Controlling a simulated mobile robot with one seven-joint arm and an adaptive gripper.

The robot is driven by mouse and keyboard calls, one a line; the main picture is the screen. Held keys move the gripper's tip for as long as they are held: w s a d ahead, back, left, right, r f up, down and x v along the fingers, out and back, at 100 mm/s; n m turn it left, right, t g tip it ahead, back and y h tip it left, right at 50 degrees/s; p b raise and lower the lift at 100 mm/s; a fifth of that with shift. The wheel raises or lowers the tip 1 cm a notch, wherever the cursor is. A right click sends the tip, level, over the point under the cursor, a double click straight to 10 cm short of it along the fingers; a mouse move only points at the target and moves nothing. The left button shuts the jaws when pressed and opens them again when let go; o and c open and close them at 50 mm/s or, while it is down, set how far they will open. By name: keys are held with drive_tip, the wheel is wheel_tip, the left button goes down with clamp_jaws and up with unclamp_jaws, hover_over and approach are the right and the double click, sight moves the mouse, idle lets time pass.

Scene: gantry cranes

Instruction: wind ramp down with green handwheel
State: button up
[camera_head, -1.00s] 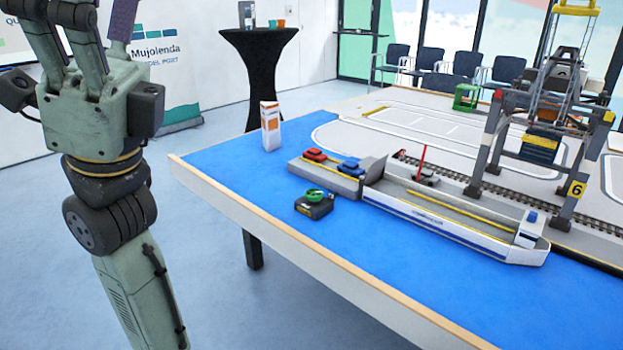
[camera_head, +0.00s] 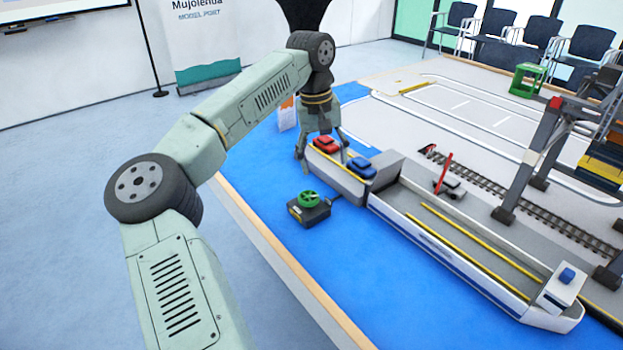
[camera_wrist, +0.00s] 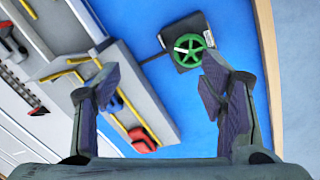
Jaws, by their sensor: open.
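The green handwheel (camera_head: 309,199) lies on a black box (camera_head: 308,213) on the blue table surface, beside the ship. It also shows in the wrist view (camera_wrist: 188,50), ahead of my fingers and nearer the right one. My gripper (camera_head: 323,148) is open above the quay end with the red car; in the wrist view its fingers (camera_wrist: 160,92) are spread wide with nothing between them touching. The ramp (camera_head: 378,172) is the grey plate at the ship's end by the cars, and it looks raised. A thin link runs from the box toward the quay.
A red car (camera_head: 325,145) and a blue car (camera_head: 361,168) stand on the grey quay near my fingers. The white ship (camera_head: 450,260) lies to the right. A gantry crane (camera_head: 545,140) stands behind it. Blue table is free around the box.

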sight(309, 197)
drive_tip(key=shift+y, duration=0.7)
drive_tip(key=a+f+p, duration=0.1)
drive_tip(key=f, duration=0.2)
drive_tip(key=a+f, duration=0.1)
drive_tip(key=f, duration=0.3)
drive_tip(key=a+f+p, duration=0.1)
drive_tip(key=f, duration=0.3)
drive_tip(key=shift+w+a+p, duration=0.2)
drive_tip(key=shift+w+p, duration=0.1)
drive_tip(key=shift+p, duration=0.05)
drive_tip(key=shift+c, duration=0.3)
drive_tip(key=shift+r, duration=0.1)
drive_tip(key=c, duration=1.1)
